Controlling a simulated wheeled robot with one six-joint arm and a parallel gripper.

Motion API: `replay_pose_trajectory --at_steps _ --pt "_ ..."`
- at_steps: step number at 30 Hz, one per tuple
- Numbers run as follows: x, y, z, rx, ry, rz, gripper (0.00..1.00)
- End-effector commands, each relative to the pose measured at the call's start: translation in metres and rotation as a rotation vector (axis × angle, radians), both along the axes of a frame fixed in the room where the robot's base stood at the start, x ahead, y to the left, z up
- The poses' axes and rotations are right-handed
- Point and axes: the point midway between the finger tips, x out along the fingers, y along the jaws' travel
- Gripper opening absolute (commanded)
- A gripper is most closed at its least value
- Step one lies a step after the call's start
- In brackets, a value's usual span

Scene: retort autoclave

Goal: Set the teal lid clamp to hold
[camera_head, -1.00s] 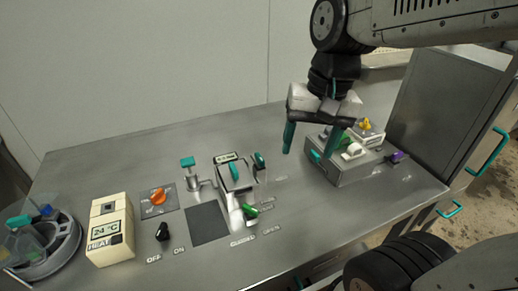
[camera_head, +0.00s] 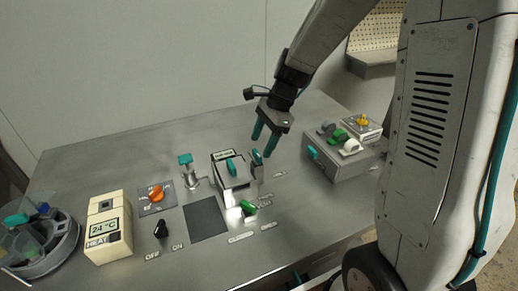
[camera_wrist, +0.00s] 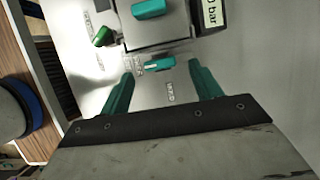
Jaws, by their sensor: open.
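The teal lid clamp (camera_head: 257,157) is a small teal lever on a metal mount at the right side of the small metal autoclave (camera_head: 236,182). In the wrist view the teal lid clamp (camera_wrist: 159,64) lies roughly crosswise, with a small label at its left and another below it; I cannot read them surely. My gripper (camera_head: 264,146) is open, pointing down just above the clamp. In the wrist view my gripper (camera_wrist: 161,73) has one teal finger either side of the clamp, with visible gaps. Contact is not visible.
A green valve handle (camera_head: 249,208) sits at the autoclave's front, and a pressure display (camera_wrist: 210,13) lies beside the lid. A teal-topped post (camera_head: 187,168) stands left. A grey box with coloured levers (camera_head: 335,164) stands right. The bench behind is clear.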

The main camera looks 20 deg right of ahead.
Motion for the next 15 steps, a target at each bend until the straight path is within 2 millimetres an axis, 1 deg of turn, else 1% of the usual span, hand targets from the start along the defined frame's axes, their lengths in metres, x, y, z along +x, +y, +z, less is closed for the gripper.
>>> replay_pose_trajectory --at_steps 1,6,9,15 --pt "-0.001 0.004 -0.008 0.001 0.004 0.002 0.64" --pt "0.000 0.010 -0.025 0.000 0.000 0.002 0.64" --pt "0.000 0.012 -0.028 0.000 0.000 0.002 0.64" --pt "0.000 0.012 -0.029 0.000 -0.002 0.001 0.64"
